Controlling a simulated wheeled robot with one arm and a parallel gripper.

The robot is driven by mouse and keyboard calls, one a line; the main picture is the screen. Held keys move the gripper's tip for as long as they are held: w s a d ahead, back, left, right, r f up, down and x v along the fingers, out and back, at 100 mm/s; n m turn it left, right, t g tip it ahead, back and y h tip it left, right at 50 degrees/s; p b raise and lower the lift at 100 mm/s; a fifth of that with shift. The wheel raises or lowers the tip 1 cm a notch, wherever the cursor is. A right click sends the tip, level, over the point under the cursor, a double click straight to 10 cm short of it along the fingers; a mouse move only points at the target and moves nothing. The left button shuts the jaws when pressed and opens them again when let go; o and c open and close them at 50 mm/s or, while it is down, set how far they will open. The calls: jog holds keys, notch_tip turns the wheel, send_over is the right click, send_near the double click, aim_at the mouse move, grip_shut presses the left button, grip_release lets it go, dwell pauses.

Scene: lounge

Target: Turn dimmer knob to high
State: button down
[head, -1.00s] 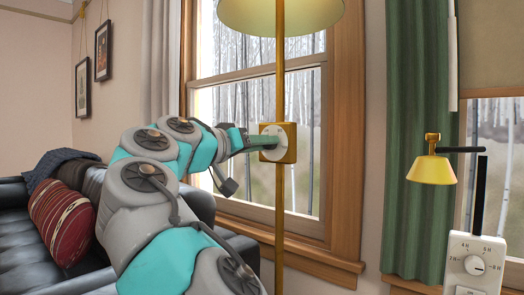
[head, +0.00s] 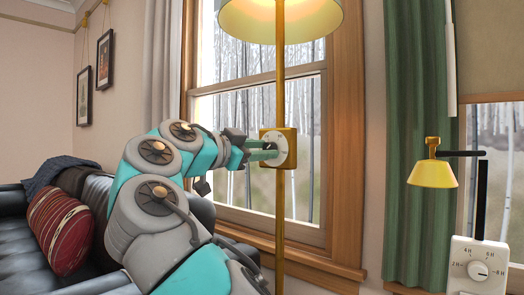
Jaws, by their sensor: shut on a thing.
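A brass floor lamp (head: 281,210) stands in front of the window, with a brass control box (head: 291,150) on its pole. A round pale dial plate (head: 281,158) sits on the box's face. My gripper (head: 268,150) reaches it from the left, its two green fingers one above the other. It is shut on the dimmer knob at the plate's centre; the fingers mostly hide the knob, and its pointer cannot be read. The lampshade (head: 281,18) at the top glows warm yellow.
A white box with a timer-like dial (head: 478,269) marked in hours stands at the lower right. A small yellow lamp (head: 433,172) is above it. A black sofa (head: 30,235) with a red striped cushion (head: 62,230) is at left. A green curtain (head: 417,150) hangs right of the window.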

jog(key=m, duration=1.1)
dwell(0.5)
jog(key=c, duration=0.5)
grip_release()
jog(key=v, duration=0.7)
jog(key=shift+s+a, duration=0.25)
jog(key=shift+s, duration=0.1)
